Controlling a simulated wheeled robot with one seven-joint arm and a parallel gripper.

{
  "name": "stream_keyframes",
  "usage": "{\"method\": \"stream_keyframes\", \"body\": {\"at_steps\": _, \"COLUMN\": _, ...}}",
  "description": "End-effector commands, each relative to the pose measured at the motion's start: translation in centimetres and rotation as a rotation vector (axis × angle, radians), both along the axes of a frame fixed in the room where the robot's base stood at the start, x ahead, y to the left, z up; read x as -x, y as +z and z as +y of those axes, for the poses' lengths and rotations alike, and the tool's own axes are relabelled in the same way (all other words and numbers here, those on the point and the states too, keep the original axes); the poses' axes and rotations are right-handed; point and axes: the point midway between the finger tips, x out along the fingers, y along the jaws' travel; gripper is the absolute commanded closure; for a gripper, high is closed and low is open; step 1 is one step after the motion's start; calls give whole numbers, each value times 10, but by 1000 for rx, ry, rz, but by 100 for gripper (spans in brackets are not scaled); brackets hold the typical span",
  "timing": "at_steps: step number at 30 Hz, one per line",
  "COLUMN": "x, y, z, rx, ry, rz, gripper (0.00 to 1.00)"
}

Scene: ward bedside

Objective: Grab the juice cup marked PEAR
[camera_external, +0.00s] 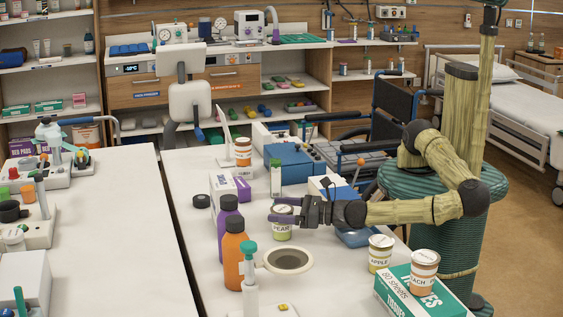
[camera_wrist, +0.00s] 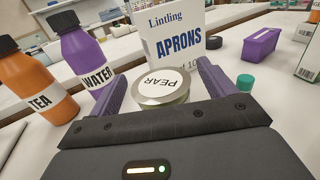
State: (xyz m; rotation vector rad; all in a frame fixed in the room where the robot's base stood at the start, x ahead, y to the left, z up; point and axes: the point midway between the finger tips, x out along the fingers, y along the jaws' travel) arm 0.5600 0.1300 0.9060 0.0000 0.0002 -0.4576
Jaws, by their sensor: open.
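The juice cup marked PEAR (camera_external: 283,231) stands upright on the white table, with a pale lid and a greenish body. In the wrist view its round lid (camera_wrist: 160,86) reads PEAR and sits between my fingers. My gripper (camera_external: 283,211) reaches in from the right at the cup's upper part. Its two purple fingers (camera_wrist: 160,74) are open, one on each side of the cup. I cannot tell whether either finger touches it. The cup's lower part is hidden in the wrist view.
A purple WATER bottle (camera_wrist: 85,55) and an orange TEA bottle (camera_wrist: 32,82) stand close by on the left. An APRONS box (camera_wrist: 172,42) stands just behind the cup. An APPLE cup (camera_external: 380,257) and a PEACH cup (camera_external: 424,273) on a tissue box (camera_external: 400,292) are at right.

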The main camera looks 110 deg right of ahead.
Motion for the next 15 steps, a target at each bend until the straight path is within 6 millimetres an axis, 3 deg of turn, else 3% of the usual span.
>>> {"method": "stream_keyframes", "body": {"at_steps": 9, "x": 0, "y": 0, "z": 0, "rx": 0, "ry": 0, "rz": 0, "gripper": 17}}
{"method": "stream_keyframes", "body": {"at_steps": 15, "x": 0, "y": 0, "z": 0, "rx": 0, "ry": 0, "rz": 0, "gripper": 55}}
